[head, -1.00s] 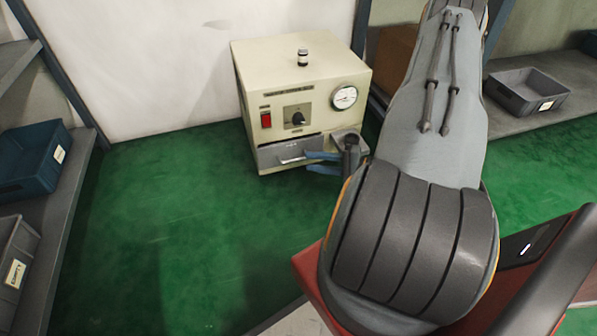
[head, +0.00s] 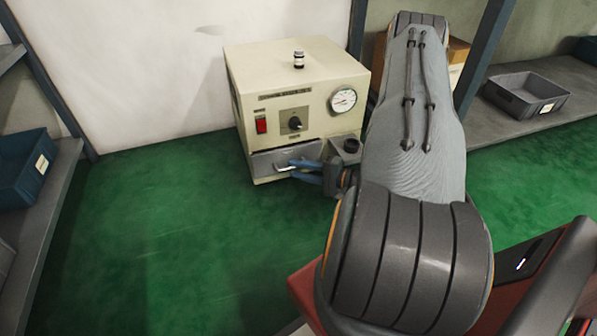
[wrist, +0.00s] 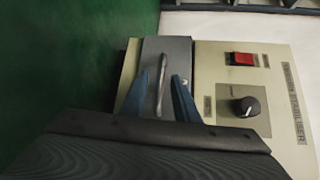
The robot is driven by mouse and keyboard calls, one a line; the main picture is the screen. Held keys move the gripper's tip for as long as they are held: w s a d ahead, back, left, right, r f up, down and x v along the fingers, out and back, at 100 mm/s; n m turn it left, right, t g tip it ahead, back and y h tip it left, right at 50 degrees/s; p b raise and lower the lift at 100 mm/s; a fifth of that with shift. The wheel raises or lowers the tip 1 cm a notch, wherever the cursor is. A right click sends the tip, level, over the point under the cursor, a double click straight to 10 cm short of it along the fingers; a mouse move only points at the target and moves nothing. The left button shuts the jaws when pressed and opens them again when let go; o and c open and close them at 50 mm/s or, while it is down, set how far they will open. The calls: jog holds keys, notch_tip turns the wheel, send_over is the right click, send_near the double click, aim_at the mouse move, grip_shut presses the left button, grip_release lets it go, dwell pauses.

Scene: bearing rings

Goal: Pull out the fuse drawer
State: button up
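The cream stabiliser box (head: 305,85) stands on the green surface against the white wall. Its fuse drawer (head: 265,165) is the grey front low on the box, with a light metal handle (head: 283,167); it looks shut. In the wrist view the drawer front (wrist: 172,52) is upper centre, and the handle (wrist: 161,92) shows between the fingers. My gripper (head: 296,170) has blue fingers and is at the handle's right end in the head view. In the wrist view my gripper (wrist: 162,76) is open, one finger on each side of the handle, with gaps visible. Contact cannot be told.
A small bottle (head: 299,60) stands on the box top. The front has a red switch (head: 261,125), a black knob (head: 295,123) and a gauge (head: 343,101). A grey holder with a dark round part (head: 351,146) sits right of the drawer. Green space before the drawer is clear.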

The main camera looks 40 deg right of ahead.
grip_shut()
